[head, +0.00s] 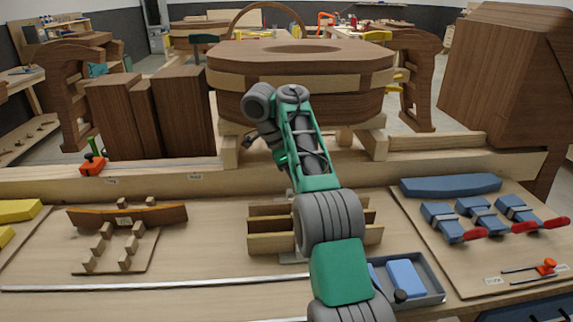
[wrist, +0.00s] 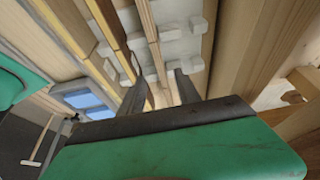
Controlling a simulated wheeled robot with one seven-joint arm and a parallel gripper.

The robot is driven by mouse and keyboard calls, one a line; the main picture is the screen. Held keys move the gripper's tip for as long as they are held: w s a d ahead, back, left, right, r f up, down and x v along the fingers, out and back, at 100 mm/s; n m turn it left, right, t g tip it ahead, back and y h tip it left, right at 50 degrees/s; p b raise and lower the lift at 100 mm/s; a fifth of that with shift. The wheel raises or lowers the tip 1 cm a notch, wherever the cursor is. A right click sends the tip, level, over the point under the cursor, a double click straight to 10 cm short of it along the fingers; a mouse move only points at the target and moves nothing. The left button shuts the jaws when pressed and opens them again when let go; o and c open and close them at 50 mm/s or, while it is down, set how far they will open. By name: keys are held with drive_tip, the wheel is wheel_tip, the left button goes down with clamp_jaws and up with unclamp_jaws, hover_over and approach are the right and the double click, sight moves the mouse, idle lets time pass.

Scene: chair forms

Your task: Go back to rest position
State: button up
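My gripper (wrist: 160,88) shows in the wrist view as two dark fingers set apart, with no object clearly held between them. In the head view my green and grey arm rises from the bottom edge, over the bench, and folds at the top in front of the large wooden form. The gripper end is mostly hidden there behind my own arm. In the wrist view, wooden slats (wrist: 105,30) and light grey blocks (wrist: 180,28) lie beyond the fingers. I cannot tell how far away they are.
The bench (head: 215,275) holds a slotted wooden rack (head: 268,243), a blue-block tray (head: 432,290), a stepped wooden stand (head: 120,250) and blue clamps (head: 440,222). The large wooden form (head: 345,70) stands behind, with dark blocks (head: 185,110) at left.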

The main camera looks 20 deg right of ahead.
drive_tip(key=s+a+r+n+y, duration=0.3)
drive_tip(key=s+a+n+y, duration=0.2)
drive_tip(key=s+a+n, duration=0.6)
drive_tip(key=s+f+n+t, duration=0.1)
drive_tip(key=s+f+n, duration=0.2)
drive_tip(key=s+f, duration=0.1)
drive_tip(key=s+d+f+n+t, duration=0.1)
drive_tip(key=s+f+n+t, duration=0.1)
drive_tip(key=s, duration=0.5)
drive_tip(key=s+f+n+t, duration=0.1)
drive_tip(key=s+f+n, duration=0.3)
drive_tip(key=s+f, duration=0.1)
drive_tip(key=shift+s+d+f+h, duration=0.25)
drive_tip(key=shift+f+h, duration=0.05)
drive_tip(key=shift+s+d+f, duration=0.1)
drive_tip(key=shift+d+f, duration=0.05)
drive_tip(key=shift+f, duration=0.1)
